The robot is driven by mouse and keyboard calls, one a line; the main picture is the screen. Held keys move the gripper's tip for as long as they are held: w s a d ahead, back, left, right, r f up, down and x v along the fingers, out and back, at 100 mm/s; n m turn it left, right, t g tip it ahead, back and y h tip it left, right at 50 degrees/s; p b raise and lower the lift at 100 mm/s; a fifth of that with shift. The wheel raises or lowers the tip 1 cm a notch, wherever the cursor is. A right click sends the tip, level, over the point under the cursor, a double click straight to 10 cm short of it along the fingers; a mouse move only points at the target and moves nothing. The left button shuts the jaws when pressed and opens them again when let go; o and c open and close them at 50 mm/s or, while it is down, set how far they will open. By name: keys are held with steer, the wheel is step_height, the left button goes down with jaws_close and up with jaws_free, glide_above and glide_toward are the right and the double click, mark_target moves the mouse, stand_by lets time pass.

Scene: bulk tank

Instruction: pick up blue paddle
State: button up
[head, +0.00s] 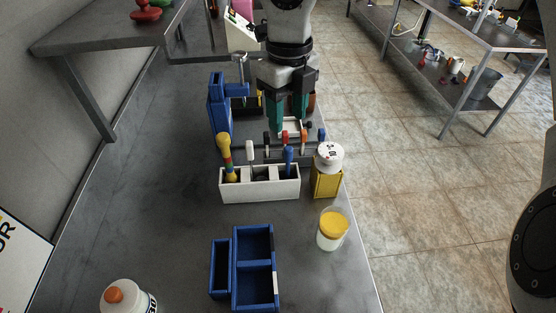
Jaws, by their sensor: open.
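A blue-handled tool (289,157), which looks like the blue paddle, stands upright in the right part of a white divided holder (260,191). Its lower end is hidden inside the holder. My gripper (289,122) points down behind the holder, farther from the camera, with its two teal fingers apart. A small white and red thing (291,128) shows at the fingers; I cannot tell whether it is between or behind them. The gripper is not touching the blue-handled tool.
A yellow-topped tool (225,148) shares the holder. A white-lidded jar (328,158) in a yellow stand is at its right. A yellow-lidded jar (332,228) and blue trays (254,230) stand nearer. A blue stand (219,104) rises behind left.

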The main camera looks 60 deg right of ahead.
mark_target(289, 148)
step_height(289, 148, down, 4)
steer(key=shift+a+f, duration=0.15)
steer(key=shift+f, duration=0.05)
steer(key=shift+s+f+p, duration=0.2)
steer(key=shift+f+p, duration=0.15)
steer(key=shift+f, duration=1)
steer(key=shift+s+f+p, duration=0.15)
steer(key=shift+f+p, duration=0.15)
steer(key=shift+f, duration=1)
jaws_close()
